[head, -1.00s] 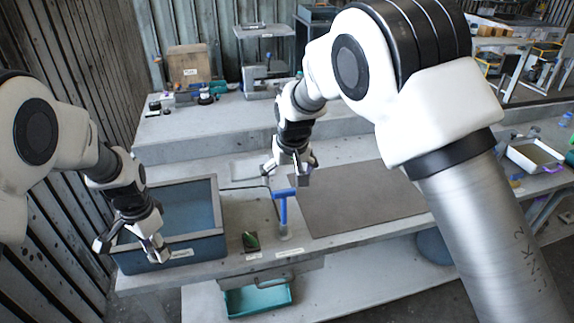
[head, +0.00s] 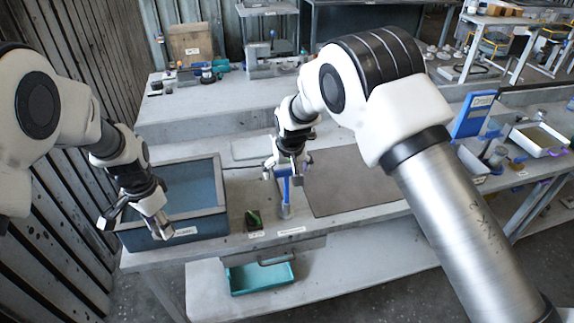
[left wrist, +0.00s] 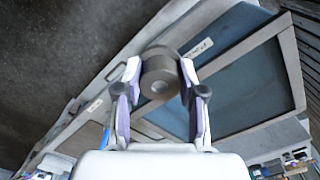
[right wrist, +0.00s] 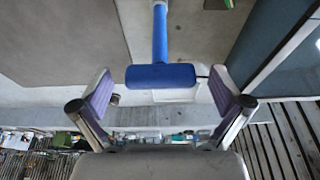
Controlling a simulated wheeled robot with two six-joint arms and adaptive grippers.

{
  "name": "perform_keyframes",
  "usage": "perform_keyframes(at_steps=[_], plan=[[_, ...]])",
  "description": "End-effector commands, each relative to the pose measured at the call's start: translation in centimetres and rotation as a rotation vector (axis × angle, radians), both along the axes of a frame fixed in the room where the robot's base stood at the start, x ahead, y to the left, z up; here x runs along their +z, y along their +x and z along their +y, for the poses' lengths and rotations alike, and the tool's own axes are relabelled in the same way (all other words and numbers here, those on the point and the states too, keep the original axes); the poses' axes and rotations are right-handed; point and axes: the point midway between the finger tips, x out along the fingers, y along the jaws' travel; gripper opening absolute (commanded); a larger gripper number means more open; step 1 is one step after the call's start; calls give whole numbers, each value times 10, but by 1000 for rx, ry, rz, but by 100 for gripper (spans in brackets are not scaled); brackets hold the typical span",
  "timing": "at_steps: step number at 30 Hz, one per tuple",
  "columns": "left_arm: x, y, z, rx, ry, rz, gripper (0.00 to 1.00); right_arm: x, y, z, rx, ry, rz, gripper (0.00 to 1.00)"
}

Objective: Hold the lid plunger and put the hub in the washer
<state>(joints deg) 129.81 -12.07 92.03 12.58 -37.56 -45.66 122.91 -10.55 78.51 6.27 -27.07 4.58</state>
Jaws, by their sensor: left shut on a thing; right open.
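The blue T-shaped plunger (head: 284,188) stands upright at the bench front. My right gripper (head: 285,170) is at its top. In the right wrist view the open fingers (right wrist: 160,84) lie on either side of the crossbar (right wrist: 162,76), with gaps at both ends. My left gripper (head: 140,222) is above the front left part of the blue-lined tank (head: 205,212). In the left wrist view its fingers (left wrist: 160,82) are shut on a grey round hub (left wrist: 160,66) with a central hole. I cannot tell which container is the washer.
A small dark box with a green item (head: 254,219) sits between the tank and the plunger. A dark mat (head: 350,185) lies right of the plunger. A teal bin (head: 262,277) is below the bench front. A raised step (head: 200,118) runs behind.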

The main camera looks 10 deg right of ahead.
Motion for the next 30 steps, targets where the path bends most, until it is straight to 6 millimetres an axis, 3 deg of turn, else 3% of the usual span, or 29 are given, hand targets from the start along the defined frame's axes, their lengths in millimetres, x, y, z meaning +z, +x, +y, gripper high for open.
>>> perform_keyframes(at_steps=[4,9,30], plan=[[0,0,0,0,0,0,0,0,0,0,0,0,0,96],[0,0,0,0,0,0,0,0,0,0,0,0,0,36],[0,0,0,0,0,0,0,-21,-1,0,1,-1,4,36]])
